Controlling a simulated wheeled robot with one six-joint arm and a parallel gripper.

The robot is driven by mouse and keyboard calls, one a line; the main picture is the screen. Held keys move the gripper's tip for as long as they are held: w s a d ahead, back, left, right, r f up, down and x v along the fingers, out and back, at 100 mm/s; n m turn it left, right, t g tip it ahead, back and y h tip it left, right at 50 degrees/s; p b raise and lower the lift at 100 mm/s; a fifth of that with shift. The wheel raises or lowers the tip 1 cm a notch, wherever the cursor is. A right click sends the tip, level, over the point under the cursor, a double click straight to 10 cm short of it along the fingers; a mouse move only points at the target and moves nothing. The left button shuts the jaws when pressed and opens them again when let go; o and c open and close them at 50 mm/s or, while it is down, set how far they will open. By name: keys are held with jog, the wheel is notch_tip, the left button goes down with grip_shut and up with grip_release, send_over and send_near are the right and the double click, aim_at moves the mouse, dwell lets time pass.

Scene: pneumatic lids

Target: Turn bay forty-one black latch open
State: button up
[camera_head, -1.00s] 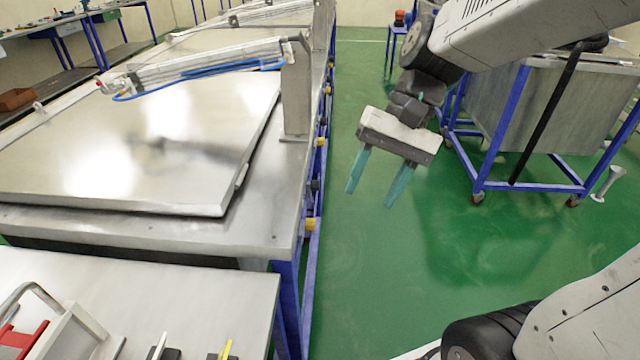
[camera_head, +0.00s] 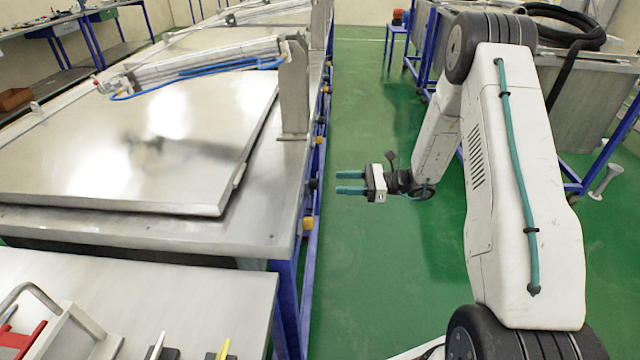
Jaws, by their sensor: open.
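My gripper (camera_head: 338,182) has two teal fingers, spread apart and empty, pointing left over the green floor. Along the blue-framed side of the steel bench is a row of small yellow and black parts. A black one (camera_head: 313,184) is just left of my fingertips in the picture, with a gap between. A yellow one (camera_head: 308,223) is nearer and another yellow one (camera_head: 319,140) is farther along. I cannot read any bay number, so which black part is bay forty-one's latch is unclear, as is its turn.
The large steel lid (camera_head: 140,140) lies on the bench, with a pneumatic cylinder and blue hose (camera_head: 205,72) above it. A nearer steel table (camera_head: 130,290) holds a red item and several handles. A wheeled blue-framed tank stands right. The green aisle is clear.

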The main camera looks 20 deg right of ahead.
jog(key=w+a+f+t, duration=0.1)
jog(key=w+a, duration=0.2)
jog(key=a, duration=0.3)
jog(key=shift+w+a+m, duration=0.2)
jog(key=shift+a+m, duration=0.1)
jog(key=shift+m, duration=0.1)
jog(key=shift+f, duration=0.1)
jog(key=shift+c, duration=0.2)
jog(key=c, duration=0.9)
